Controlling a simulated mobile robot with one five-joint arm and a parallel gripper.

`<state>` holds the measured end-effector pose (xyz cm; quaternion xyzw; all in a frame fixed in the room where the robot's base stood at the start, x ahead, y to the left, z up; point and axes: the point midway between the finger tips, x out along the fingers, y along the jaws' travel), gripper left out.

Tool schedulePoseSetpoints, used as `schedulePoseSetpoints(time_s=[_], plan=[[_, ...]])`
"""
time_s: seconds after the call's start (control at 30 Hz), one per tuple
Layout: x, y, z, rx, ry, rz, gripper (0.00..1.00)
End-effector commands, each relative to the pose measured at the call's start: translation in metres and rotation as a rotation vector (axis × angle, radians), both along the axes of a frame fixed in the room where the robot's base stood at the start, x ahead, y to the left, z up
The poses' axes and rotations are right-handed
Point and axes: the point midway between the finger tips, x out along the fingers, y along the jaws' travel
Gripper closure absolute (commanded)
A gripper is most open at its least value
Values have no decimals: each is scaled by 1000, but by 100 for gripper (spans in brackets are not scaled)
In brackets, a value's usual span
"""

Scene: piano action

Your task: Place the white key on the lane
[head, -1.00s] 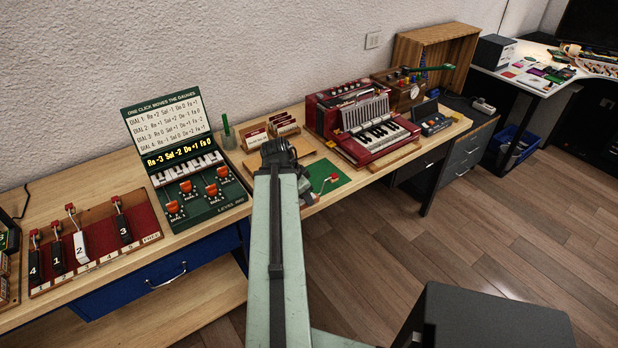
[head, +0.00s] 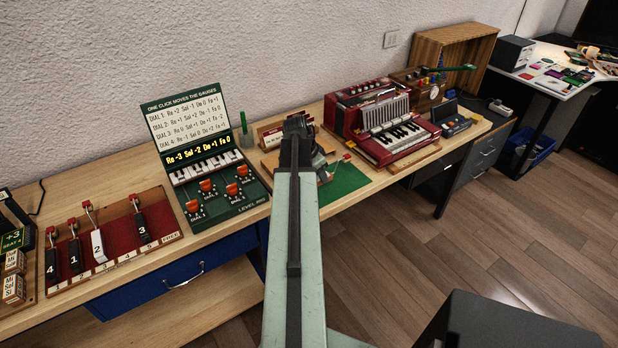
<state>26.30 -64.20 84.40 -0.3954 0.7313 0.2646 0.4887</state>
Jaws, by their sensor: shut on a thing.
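My gripper (head: 303,142) is at the far end of my arm, over the left part of a green mat (head: 347,180). It is shut on the white key, which my arm mostly hides. A thin stem with a red head (head: 347,157) sticks out to the right of the gripper, above the mat. The red-felt key board (head: 126,234) lies at the left of the bench with numbered lanes along its front. Black keys (head: 50,263) numbered 4, 1 and 3 and a white key (head: 98,246) numbered 2 stand on it. One gap shows between keys 2 and 3.
A green dial box (head: 196,118) with red levers stands between the board and my gripper. A red accordion (head: 395,125) is to the right. Number blocks (head: 14,262) sit at the far left. The bench front edge is clear.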

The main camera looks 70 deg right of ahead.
Motion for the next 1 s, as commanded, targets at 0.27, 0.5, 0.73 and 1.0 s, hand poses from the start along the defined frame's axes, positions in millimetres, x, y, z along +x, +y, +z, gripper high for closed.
schedulePoseSetpoints(time_s=[0.27, 0.5, 0.73, 1.0], plan=[[8, -13, -2, 0, 0, 7, 100], [6, -12, -41, 0, 0, 5, 100], [11, -10, -37, 0, 0, 13, 100], [11, -10, -39, 0, 0, 13, 56]])
